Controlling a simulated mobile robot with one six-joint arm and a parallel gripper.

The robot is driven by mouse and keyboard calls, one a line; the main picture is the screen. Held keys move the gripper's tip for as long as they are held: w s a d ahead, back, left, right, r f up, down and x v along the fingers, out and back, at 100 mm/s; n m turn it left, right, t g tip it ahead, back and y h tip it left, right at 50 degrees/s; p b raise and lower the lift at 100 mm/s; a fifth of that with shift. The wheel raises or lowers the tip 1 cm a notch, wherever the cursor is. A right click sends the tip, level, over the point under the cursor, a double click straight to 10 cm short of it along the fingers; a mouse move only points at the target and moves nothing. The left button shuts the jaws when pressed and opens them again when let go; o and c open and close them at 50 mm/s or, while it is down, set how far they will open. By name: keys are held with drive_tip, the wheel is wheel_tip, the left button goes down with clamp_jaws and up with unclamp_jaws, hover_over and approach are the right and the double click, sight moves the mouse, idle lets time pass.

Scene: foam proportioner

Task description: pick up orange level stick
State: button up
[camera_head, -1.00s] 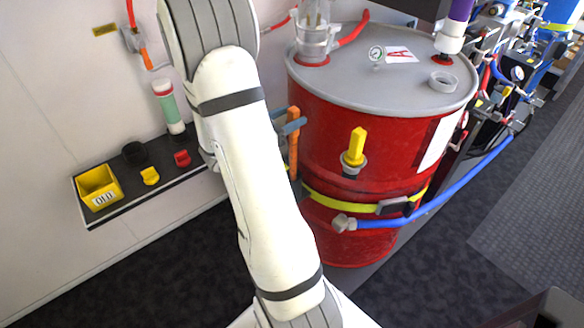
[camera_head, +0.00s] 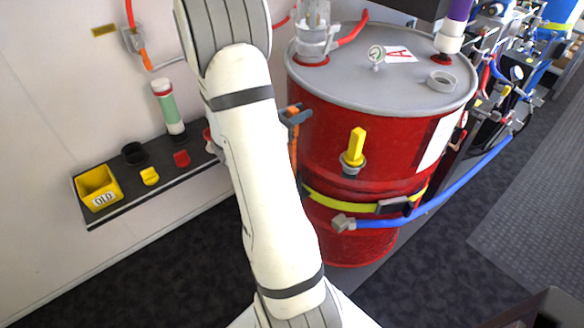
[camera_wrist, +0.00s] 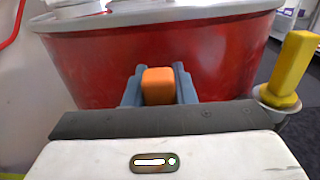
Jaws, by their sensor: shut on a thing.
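The orange level stick (camera_wrist: 158,87) is between the two blue-grey fingers of my gripper (camera_wrist: 159,90) in the wrist view, with its end face toward the camera. My gripper is shut on it. In the head view my gripper (camera_head: 296,114) shows just right of my arm, against the left side of the red drum. The orange stick (camera_head: 293,150) hangs upright below the fingers there. My arm hides part of the gripper and perhaps part of the stick.
The red drum (camera_head: 335,130) with a grey lid stands right beside the gripper. A shelf (camera_head: 130,199) on the left wall carries a yellow "OLD" bin (camera_head: 98,188), a black cup (camera_head: 134,153) and a green cylinder (camera_head: 170,108).

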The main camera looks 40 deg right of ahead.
clamp_jaws()
drive_tip(key=shift+r, duration=0.15)
wheel_tip(320, 180, up, 18)
drive_tip(key=p, duration=0.2)
drive_tip(key=shift+p, duration=0.3)
wheel_tip(320, 180, up, 12)
drive_tip(key=p, duration=0.9)
drive_tip(key=shift+p, duration=0.35)
